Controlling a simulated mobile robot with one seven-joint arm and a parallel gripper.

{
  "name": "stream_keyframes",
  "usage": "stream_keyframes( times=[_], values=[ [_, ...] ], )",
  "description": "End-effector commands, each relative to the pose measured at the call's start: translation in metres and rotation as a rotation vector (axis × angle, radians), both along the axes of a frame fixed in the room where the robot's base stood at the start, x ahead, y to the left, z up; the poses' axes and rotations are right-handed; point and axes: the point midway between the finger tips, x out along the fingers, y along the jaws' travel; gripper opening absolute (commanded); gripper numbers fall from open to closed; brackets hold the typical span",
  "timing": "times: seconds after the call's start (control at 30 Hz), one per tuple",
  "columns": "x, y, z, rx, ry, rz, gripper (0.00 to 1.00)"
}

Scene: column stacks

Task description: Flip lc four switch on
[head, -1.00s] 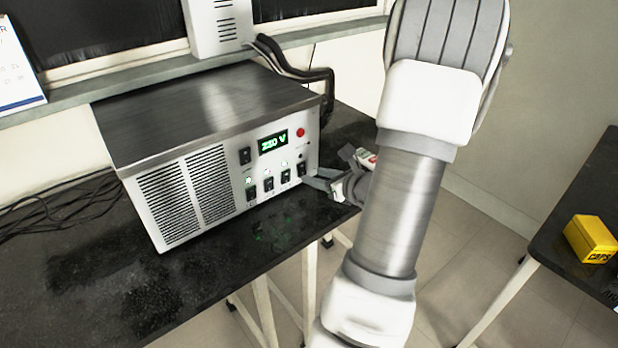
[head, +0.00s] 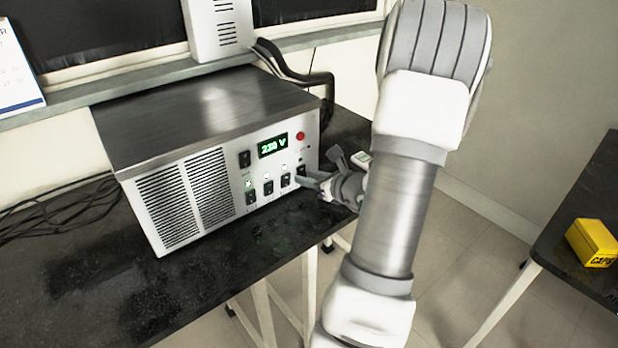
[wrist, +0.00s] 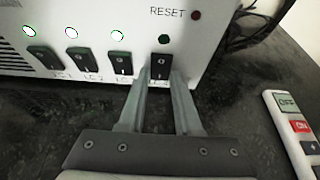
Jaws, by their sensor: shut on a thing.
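The power unit (head: 215,125) has a row of small black rocker switches low on its front panel. The rightmost switch, LC four (wrist: 160,66), shows between my fingertips in the wrist view; its label is mostly hidden. The lamp (wrist: 163,39) above it is dark green and unlit, while the lamps over the other three switches glow. My gripper (wrist: 160,80) is shut on the LC four switch, with one finger at each side of it. In the head view my gripper (head: 309,183) reaches the panel's lower right and partly covers that switch.
A red button (head: 300,136) marked RESET in the wrist view sits above the switches. A green display (head: 272,146) reads about 230 V. A remote-like device (wrist: 297,130) lies on the black bench (head: 90,270) to the right. A yellow box (head: 592,242) sits on another table.

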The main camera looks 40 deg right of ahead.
Motion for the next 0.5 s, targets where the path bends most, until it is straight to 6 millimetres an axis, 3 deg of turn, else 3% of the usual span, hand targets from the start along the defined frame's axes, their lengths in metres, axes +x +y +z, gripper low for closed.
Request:
stream_keyframes(
  times=[0.5],
  values=[
    [0.0,0.0,-0.012,-0.018,-0.16,0.0,0.0]
  ],
)
